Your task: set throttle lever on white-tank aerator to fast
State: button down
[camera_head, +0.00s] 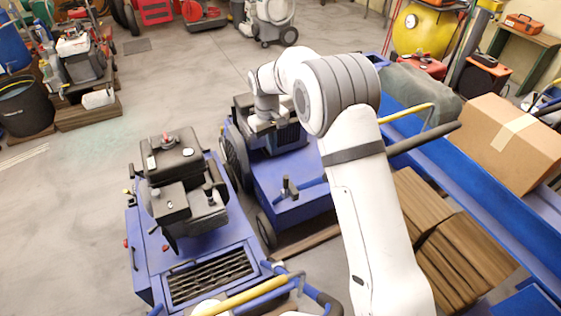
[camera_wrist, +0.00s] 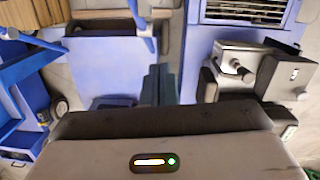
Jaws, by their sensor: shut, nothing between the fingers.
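Two blue aerators with dark engines stand side by side. The left aerator (camera_head: 150,262) carries a black engine (camera_head: 180,165) with a red knob on top and a slatted grille in its deck. The second aerator (camera_head: 290,205) is partly hidden behind my arm. Neither shows a clearly white tank, and I cannot single out the throttle lever. In the wrist view, my gripper (camera_wrist: 160,84) is shut and empty, over a blue deck. An engine (camera_wrist: 255,72) stands to its right, apart from it. In the head view, my wrist is over the second aerator's engine; the fingertips are not distinct.
A cardboard box (camera_head: 513,138) lies on a blue frame (camera_head: 430,142) at the right, with brown boards (camera_head: 455,245) below. Yellow-gripped handles (camera_head: 405,111) stick up near my arm.

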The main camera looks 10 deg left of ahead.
aim_at(286, 185)
jog(key=s+d+f+n+g+h+p, duration=0.1)
jog(key=s+d+f+p, duration=0.1)
jog(key=f, duration=0.6)
jog(key=shift+s+d+f+g, duration=0.4)
jog(key=shift+s+d, duration=0.15)
jog(key=shift+s, duration=0.1)
